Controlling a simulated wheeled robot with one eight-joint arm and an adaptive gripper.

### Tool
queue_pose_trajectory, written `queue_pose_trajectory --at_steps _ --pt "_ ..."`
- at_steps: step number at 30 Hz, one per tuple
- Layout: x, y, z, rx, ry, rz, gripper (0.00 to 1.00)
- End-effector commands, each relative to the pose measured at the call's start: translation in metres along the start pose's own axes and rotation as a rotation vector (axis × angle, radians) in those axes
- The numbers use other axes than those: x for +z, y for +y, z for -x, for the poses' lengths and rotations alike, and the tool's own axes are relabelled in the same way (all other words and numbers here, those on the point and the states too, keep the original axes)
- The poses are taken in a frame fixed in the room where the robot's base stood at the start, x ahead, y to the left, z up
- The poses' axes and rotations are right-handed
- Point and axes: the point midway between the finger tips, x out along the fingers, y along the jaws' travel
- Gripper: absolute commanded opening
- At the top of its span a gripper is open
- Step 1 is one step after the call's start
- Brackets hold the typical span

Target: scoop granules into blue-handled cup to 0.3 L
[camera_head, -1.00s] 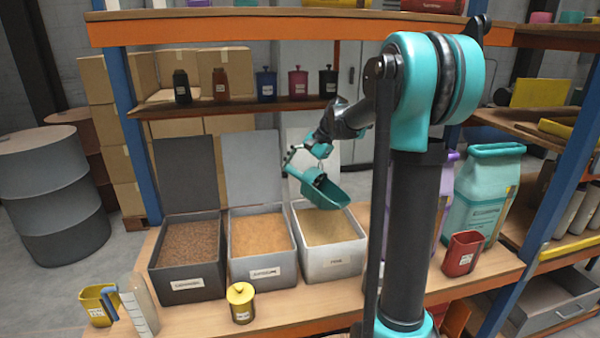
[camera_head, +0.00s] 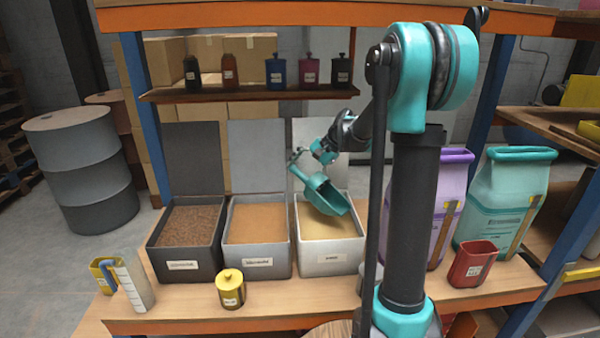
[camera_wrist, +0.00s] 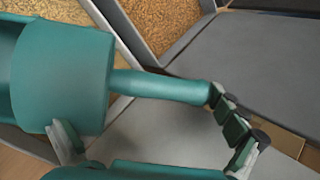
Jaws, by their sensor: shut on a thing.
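My gripper (camera_head: 303,170) is shut on the handle of a teal scoop (camera_head: 326,195). The scoop is tilted, its mouth toward the lower right, above the light grey bin of pale granules (camera_head: 327,223). I cannot tell whether the scoop holds granules. In the wrist view the scoop (camera_wrist: 62,75) lies at left, with its handle reaching right to the fingers (camera_wrist: 235,145). A middle bin holds orange-tan granules (camera_head: 258,223) and a dark bin holds brown granules (camera_head: 188,227). The blue-handled cup (camera_head: 134,282), pale with side markings, stands at the bench's front left; its contents are hidden.
A yellow lidded canister (camera_head: 230,289) stands in front of the middle bin. A yellow cup (camera_head: 103,273) is behind the blue-handled cup. A red cup (camera_head: 471,264) and large purple (camera_head: 449,200) and teal sacks (camera_head: 502,200) stand at right. Raised lids back the bins.

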Motion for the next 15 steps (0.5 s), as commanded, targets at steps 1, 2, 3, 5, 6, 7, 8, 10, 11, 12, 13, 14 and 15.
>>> queue_pose_trajectory --at_steps 1,2,3,5,6,7,8,10,11,12,13,14,15 --pt "-0.002 0.004 -0.003 -0.011 0.0 0.002 0.4" --pt "-0.003 0.005 -0.005 -0.018 0.0 0.004 0.4" --pt "-0.004 0.008 -0.007 -0.026 0.0 0.008 0.4" --pt "-0.006 0.012 -0.011 -0.038 0.0 0.013 0.4" --pt "-0.007 0.014 -0.013 -0.047 0.0 0.017 0.4" --pt "-0.007 0.016 -0.015 -0.054 -0.001 0.019 0.4" --pt "-0.008 0.018 -0.016 -0.06 -0.001 0.021 0.4" --pt "-0.009 0.023 -0.02 -0.073 0.0 0.028 0.4" --pt "-0.01 0.025 -0.022 -0.08 -0.001 0.031 0.4" --pt "-0.011 0.027 -0.025 -0.089 -0.002 0.034 0.4" --pt "-0.012 0.029 -0.026 -0.095 -0.002 0.036 0.4" --pt "-0.013 0.031 -0.028 -0.101 -0.002 0.038 0.4" --pt "-0.014 0.034 -0.03 -0.109 -0.001 0.042 0.4"
